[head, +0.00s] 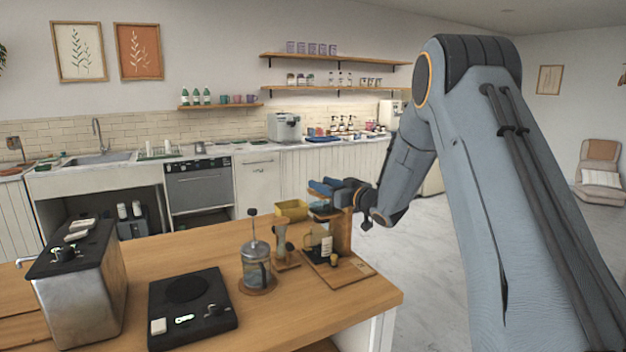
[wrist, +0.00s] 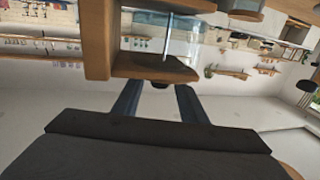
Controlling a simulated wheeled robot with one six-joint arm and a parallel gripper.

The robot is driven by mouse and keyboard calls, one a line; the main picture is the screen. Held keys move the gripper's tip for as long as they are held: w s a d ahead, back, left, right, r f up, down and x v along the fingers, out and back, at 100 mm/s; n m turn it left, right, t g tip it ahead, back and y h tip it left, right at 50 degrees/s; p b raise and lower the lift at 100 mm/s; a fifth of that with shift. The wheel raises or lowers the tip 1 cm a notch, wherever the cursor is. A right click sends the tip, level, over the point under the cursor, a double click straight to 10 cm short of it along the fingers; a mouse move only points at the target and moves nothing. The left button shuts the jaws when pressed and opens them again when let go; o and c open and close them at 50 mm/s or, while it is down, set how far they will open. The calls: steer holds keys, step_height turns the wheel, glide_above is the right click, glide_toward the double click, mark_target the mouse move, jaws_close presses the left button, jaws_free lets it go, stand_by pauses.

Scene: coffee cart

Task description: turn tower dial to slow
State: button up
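The wooden tower (head: 341,232) stands on its wooden base near the right end of the counter, with a dark bottle at its foot. My gripper (head: 324,187) is at the tower's upper part in the head view, its blue fingers pointing left. In the wrist view my gripper (wrist: 156,98) is open, with a clear gap between the fingers. The tower's wooden block (wrist: 155,67) and a glass tube fill the space beyond the fingertips. A small dark knob (wrist: 160,85), perhaps the dial, shows at the block's edge between the fingertips. Its setting cannot be read.
A yellow container (head: 292,209) on a wooden stand and a glass French press (head: 256,266) stand left of the tower. A black scale or hot plate (head: 190,310) and a steel machine (head: 80,285) are farther left. The counter's front right corner is clear.

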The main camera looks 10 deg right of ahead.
steer(key=shift+p+x, duration=0.55)
steer(key=shift+x, duration=1.8)
jaws_close()
